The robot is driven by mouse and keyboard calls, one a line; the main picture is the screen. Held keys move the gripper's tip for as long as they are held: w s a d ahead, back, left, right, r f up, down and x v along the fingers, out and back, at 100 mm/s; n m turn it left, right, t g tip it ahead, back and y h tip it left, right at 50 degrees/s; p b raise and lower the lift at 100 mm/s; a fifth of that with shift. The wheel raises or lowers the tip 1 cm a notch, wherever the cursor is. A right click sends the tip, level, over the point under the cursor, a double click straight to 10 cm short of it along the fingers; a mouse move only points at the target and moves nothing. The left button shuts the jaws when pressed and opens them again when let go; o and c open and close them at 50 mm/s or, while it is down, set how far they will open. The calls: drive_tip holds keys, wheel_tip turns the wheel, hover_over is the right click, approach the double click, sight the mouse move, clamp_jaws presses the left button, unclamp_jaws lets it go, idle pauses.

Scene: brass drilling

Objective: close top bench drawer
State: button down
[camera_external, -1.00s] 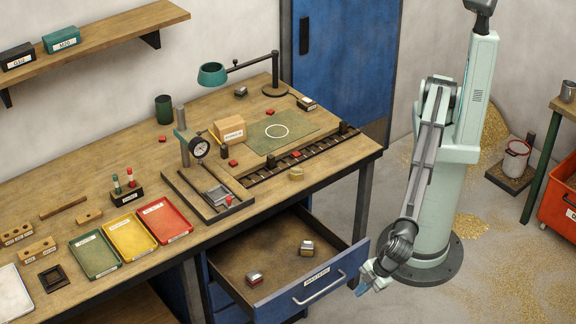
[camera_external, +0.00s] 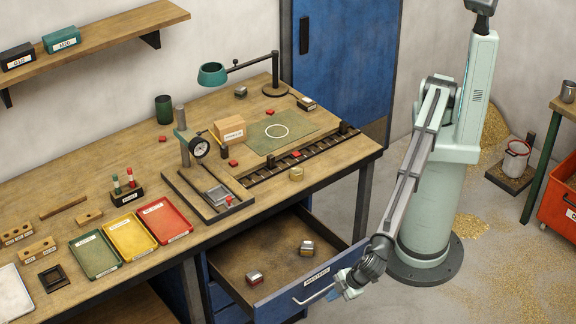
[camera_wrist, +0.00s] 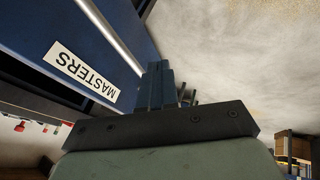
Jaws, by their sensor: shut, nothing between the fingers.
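The top bench drawer (camera_external: 262,262) is pulled out from under the workbench, with its blue front facing the lower right. Its front carries a bar handle (camera_external: 312,297) and a label (camera_external: 317,276), which reads "MASTERS" in the wrist view (camera_wrist: 82,75). My gripper (camera_external: 342,288) is at the right part of the drawer front, by the handle's right end. In the wrist view my shut, empty fingers (camera_wrist: 157,85) are beside the handle bar (camera_wrist: 115,38). I cannot tell whether they touch the drawer front.
The workbench top (camera_external: 110,180) holds trays, a dial gauge stand and a lamp. A bench leg (camera_external: 363,205) stands behind the drawer's right side. A red bin (camera_external: 560,205) is at the far right.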

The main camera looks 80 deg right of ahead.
drive_tip(key=shift+w+d+f, duration=0.25)
drive_tip(key=shift+w+d, duration=0.65)
drive_tip(key=shift+d, duration=0.1)
drive_tip(key=w+d, duration=2.1)
drive_tip(key=shift+w+d, duration=0.35)
drive_tip(key=shift+d, duration=0.05)
drive_tip(key=shift+w+d, duration=0.15)
drive_tip(key=s+a+r, duration=0.4)
drive_tip(key=s+r, duration=0.5)
